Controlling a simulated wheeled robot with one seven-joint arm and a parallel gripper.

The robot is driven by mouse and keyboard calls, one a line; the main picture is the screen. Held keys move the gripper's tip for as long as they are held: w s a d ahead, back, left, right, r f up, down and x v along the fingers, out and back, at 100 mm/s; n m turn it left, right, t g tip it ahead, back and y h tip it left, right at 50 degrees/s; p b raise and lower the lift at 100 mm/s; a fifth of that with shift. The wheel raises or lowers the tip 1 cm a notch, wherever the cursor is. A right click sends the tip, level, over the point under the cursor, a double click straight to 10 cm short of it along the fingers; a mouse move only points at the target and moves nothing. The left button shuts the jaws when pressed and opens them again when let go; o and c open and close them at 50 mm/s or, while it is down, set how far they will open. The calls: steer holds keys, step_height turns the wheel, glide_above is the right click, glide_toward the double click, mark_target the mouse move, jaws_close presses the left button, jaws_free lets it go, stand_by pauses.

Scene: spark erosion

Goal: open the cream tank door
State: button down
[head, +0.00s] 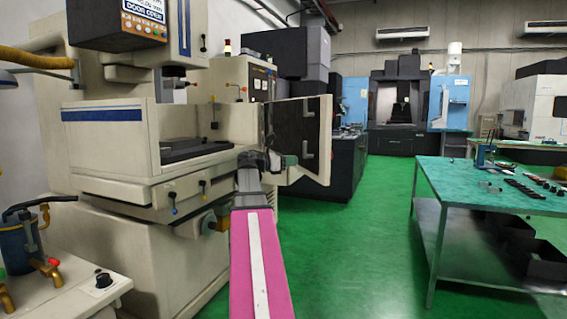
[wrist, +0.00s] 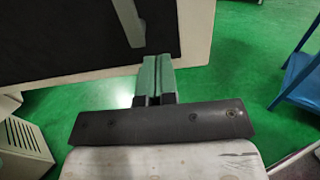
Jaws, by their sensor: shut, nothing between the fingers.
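The cream tank door (head: 322,172) stands swung out from the right side of the machine's tank (head: 150,125), so the tank is open at that side. Its dark panel with pale handle-like bars faces me. My gripper (head: 290,161) is in front of the door's lower part in the head view. In the wrist view my gripper (wrist: 158,65) has its green fingers together and empty, near the door's lower cream edge (wrist: 195,45). A grey bar (wrist: 129,20) on the dark panel is just ahead of the fingers. I cannot tell whether the fingers touch the door.
A green-topped workbench (head: 480,185) with small parts stands at the right. A dark machine (head: 345,160) stands behind the door. A blue cylinder with brass fittings (head: 22,240) is at the lower left. The green floor (head: 375,250) between machine and bench is clear.

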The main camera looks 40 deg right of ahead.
mark_target(316, 159)
steer(key=x, duration=0.7)
steer(key=shift+s+d, duration=0.1)
steer(key=shift+d, duration=0.3)
steer(key=s+d+n+t, duration=0.1)
steer(key=s+d+t, duration=0.1)
steer(key=d, duration=1)
steer(key=s+d+n+t+h, duration=0.1)
steer(key=s+d, duration=0.3)
steer(key=d, duration=0.8)
steer(key=shift+d+n+t, duration=0.4)
steer(key=shift+n+t, duration=0.2)
steer(key=shift+t, duration=0.3)
steer(key=a, duration=1.4)
steer(key=shift+w, duration=0.25)
